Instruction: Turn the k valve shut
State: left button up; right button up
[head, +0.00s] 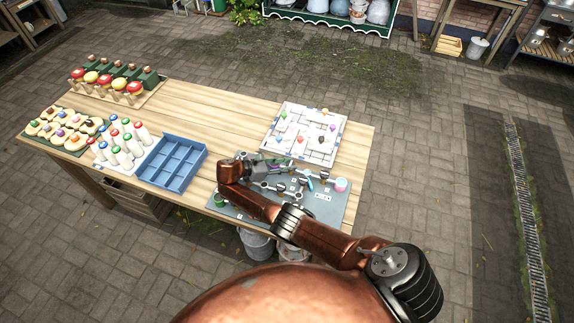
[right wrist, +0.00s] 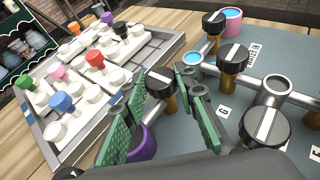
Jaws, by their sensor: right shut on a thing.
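Several valves with round black knobs and a white bar on each stand on a grey board (head: 325,208) at the table's front right. In the right wrist view, one black knob (right wrist: 161,84) on a brass stem sits between the green-padded fingertips of my right gripper (right wrist: 160,86). The gripper is shut on this knob; its white bar shows. Small letter labels lie on the board, but I cannot read which one is k. In the head view my right gripper (head: 284,164) reaches over the board's back left part. My left gripper is not in view.
Beside the gripped knob stand other knobs (right wrist: 234,58) and grey pipes (right wrist: 276,90). A pink cup (head: 341,185) stands at the board's right, a purple cup (right wrist: 142,143) near my fingers. A white pegged board (head: 338,150) lies behind. A blue divided tray (head: 172,181) stands left.

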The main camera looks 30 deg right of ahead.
jog(key=o, duration=1.2)
jog(key=shift+d, duration=0.15)
jog(key=shift+c, duration=0.2)
jog(key=shift+a, duration=0.25)
jog(key=v, duration=1.1)
jog(key=shift+a+r, duration=0.3)
jog(key=shift+f, duration=0.15)
